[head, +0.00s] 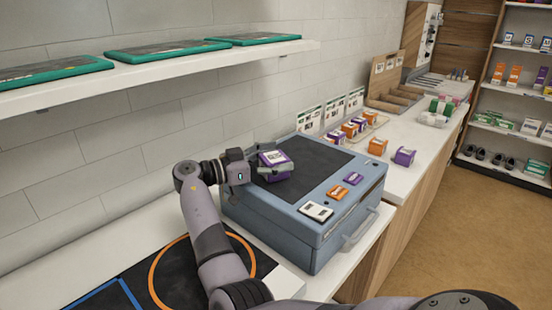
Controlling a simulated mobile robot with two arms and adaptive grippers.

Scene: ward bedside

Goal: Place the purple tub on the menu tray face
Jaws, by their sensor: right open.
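A purple tub (276,172) with a pale label on top is at the left part of the blue case's dark top panel (320,160). My right gripper (268,172) is at the tub from the left, its fingers open around or beside it; whether they touch it is unclear. Part of the tub's left side is hidden by the gripper. Another purple box (403,157) stands on the counter further back. I cannot tell for certain which surface is the menu tray face. My left gripper is not in view.
The blue case (290,220) carries orange, purple and white labels along its front edge. Orange and purple boxes (352,129) stand behind it. Green-edged tablets (168,50) lie on the wall shelf above. A black mat with an orange ring (158,285) is at lower left.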

